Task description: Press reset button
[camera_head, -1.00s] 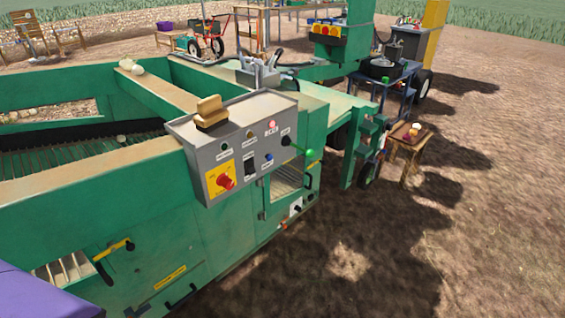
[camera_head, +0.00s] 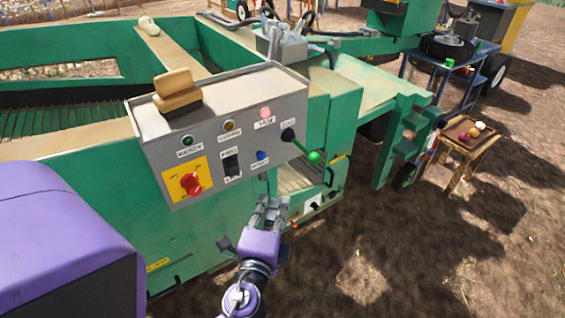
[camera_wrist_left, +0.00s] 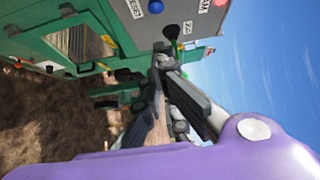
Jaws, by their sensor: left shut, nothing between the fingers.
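The reset button is a small blue button (camera_head: 262,156) on the grey control panel (camera_head: 221,176), with a small label plate under it. In the left wrist view the blue button (camera_wrist_left: 155,6) is at the top edge, beside its label. My purple left gripper (camera_head: 270,204) is shut and empty. Its fingertips (camera_wrist_left: 165,58) are below the button in the head view and apart from it. My right gripper is not in view.
A red knob on a yellow plate (camera_head: 191,184), a dark switch (camera_head: 231,165) and a green-tipped lever (camera_head: 313,156) are also on the panel. A tan brush-like block (camera_head: 177,92) sits on top. The green machine (camera_head: 213,227) stands behind the gripper.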

